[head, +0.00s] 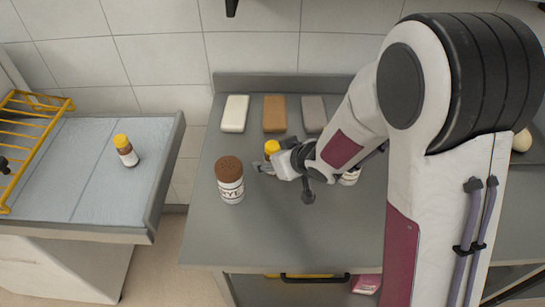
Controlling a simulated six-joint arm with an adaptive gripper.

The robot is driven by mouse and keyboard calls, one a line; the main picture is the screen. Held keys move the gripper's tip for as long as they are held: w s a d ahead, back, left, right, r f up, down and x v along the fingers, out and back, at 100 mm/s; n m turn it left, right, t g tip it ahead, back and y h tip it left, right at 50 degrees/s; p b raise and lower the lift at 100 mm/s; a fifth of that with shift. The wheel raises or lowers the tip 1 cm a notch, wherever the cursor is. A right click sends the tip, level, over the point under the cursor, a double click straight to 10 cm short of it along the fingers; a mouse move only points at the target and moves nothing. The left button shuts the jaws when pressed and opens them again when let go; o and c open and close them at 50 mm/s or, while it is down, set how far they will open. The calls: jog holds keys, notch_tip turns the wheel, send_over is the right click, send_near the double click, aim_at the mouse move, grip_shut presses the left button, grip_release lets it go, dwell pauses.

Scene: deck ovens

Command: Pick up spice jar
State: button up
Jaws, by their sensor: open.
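Several jars are in the head view; I cannot tell for sure which is the spice jar. A large jar with a brown lid and a label reading RYE (231,190) stands upright on the grey counter, left of my gripper. My gripper (285,182) is open, low over the counter, with nothing seen between its fingers. Just behind it shows a yellow cap (271,147); the body below is mostly hidden by the gripper. Another labelled jar (349,179) is partly hidden behind my arm.
Three flat blocks lie along the back of the counter: white (235,114), brown (274,114) and grey (313,114). A yellow wire rack (25,130) stands at the far left. A gap separates the left table from the counter (250,240), whose front is clear.

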aim_at(273, 145)
jog(key=c, duration=1.3)
jog(key=shift+r, duration=0.25)
jog(key=shift+r, duration=4.7)
